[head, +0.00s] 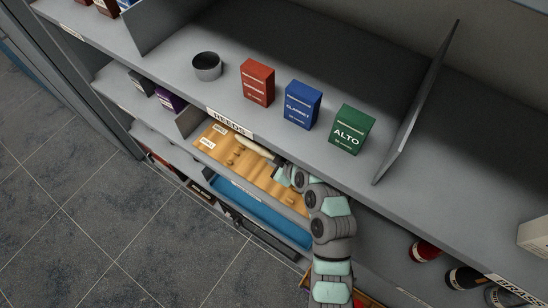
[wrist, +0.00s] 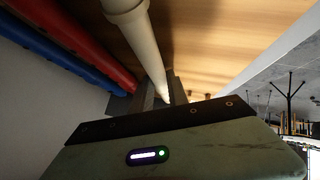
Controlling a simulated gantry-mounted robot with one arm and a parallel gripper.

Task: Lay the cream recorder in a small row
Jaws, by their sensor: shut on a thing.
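The cream recorder (head: 252,143) lies slantwise over a wooden board (head: 213,152) on the lower shelf level, just under the REEDS label. My gripper (head: 279,171) is at its near right end. In the wrist view the cream recorder (wrist: 145,45) runs away from between my fingers (wrist: 157,97), which are shut on it near its narrow end. Wood shows behind it there. Whether the recorder touches the board cannot be told. A long red rounded thing (wrist: 78,42) and a blue one (wrist: 50,55) run side by side to its left, apart from it.
Red (head: 257,82), blue (head: 302,105) and green ALTO (head: 351,129) boxes and a grey cup (head: 207,66) stand on the shelf above. The shelf's front edge lies close over my gripper. A blue tray (head: 258,204) is below the board. Small dark pieces lie on the board.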

